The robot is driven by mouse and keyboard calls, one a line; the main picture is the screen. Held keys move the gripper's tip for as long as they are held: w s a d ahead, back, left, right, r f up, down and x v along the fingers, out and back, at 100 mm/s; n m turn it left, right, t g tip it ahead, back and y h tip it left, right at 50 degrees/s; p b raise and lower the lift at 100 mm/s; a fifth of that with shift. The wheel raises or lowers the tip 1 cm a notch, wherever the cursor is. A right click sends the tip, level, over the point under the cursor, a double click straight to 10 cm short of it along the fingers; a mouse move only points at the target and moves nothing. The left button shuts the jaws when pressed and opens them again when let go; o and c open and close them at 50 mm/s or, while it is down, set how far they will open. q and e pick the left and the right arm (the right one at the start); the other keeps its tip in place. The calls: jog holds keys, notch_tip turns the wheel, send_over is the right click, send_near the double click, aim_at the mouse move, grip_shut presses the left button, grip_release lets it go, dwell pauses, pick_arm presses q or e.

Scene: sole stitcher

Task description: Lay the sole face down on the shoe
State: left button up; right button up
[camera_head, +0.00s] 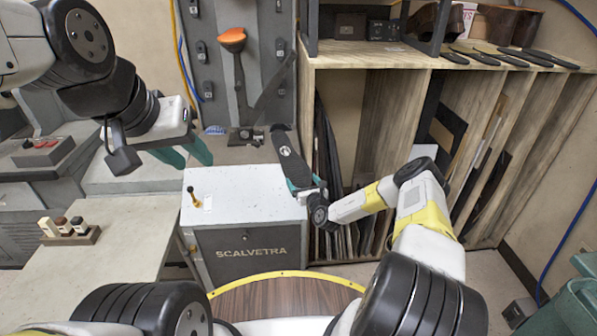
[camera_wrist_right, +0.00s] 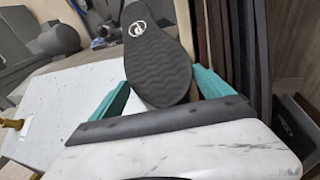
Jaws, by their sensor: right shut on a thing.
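The dark sole (camera_head: 289,157) is in my right gripper (camera_head: 303,188), above the right rear part of the white-topped Scalvetra cabinet. In the right wrist view the sole (camera_wrist_right: 158,60) shows a wavy tread and a round white logo, and the teal fingers (camera_wrist_right: 165,100) are on either side of its near end. An orange-topped form (camera_head: 232,38), which may be the shoe, sits on a grey post behind the cabinet, farther back and left of the sole. My left gripper (camera_head: 187,153) is open and empty, left of the post and above the cabinet's rear left.
The white cabinet top (camera_head: 240,195) is mostly clear, with a small lever (camera_head: 193,197) at its left. A wooden rack (camera_head: 400,58) with several dark soles on top stands close to the right. A bench (camera_head: 110,255) with small bottles is at left.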

jog(key=shift+w+d+r, duration=0.1)
jog(key=shift+r, duration=0.75)
jog(key=s+r, duration=0.3)
jog(key=s, duration=0.9)
jog(key=shift+r, duration=0.5)
